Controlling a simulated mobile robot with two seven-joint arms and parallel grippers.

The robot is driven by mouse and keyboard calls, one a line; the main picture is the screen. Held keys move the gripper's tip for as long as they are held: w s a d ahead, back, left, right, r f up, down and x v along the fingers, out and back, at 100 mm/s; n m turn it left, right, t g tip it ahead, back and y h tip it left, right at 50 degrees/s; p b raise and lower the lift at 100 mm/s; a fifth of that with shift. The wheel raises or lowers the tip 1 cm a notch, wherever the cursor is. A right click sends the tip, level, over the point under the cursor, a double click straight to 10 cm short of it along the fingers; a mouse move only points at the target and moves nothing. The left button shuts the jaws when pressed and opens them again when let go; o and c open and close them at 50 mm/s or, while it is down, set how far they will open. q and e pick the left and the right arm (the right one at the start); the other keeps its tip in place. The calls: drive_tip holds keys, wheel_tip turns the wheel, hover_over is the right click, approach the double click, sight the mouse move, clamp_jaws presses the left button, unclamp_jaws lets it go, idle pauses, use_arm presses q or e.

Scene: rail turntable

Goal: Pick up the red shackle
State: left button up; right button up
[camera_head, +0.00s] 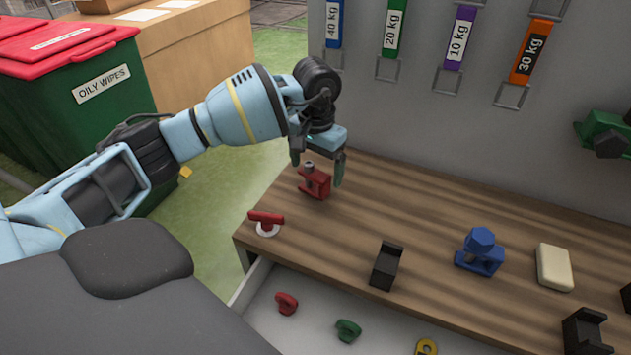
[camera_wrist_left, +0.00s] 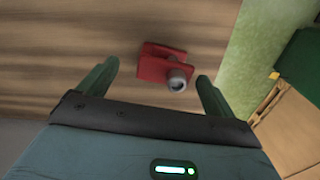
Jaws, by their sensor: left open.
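A red U-shaped piece with a grey bolt, which looks like the red shackle (camera_head: 318,187), stands on the wooden bench near its left end. It also shows in the left wrist view (camera_wrist_left: 158,66). My left gripper (camera_head: 317,170) is just above it, pointing down, with its fingers apart on either side. In the left wrist view the left gripper (camera_wrist_left: 156,86) is open and empty, and the red piece lies between and slightly beyond the fingertips. I see no contact. My right gripper is not in view.
The wooden bench (camera_head: 440,215) also carries a red handle on a white disc (camera_head: 267,222), a black block (camera_head: 386,267), a blue clamp-like piece (camera_head: 480,252) and a cream block (camera_head: 554,267). An open drawer below holds small red, green and yellow pieces. A grey panel stands behind.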

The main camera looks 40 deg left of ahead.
sight(314, 172)
use_arm(q)
drive_tip(key=shift+w+a+f, duration=0.1)
drive_tip(key=shift+a+f, duration=0.1)
drive_tip(key=shift+f, duration=1.1)
drive_tip(key=shift+a+f, duration=0.15)
drive_tip(key=shift+f, duration=1.1)
drive_tip(key=c, duration=1.2)
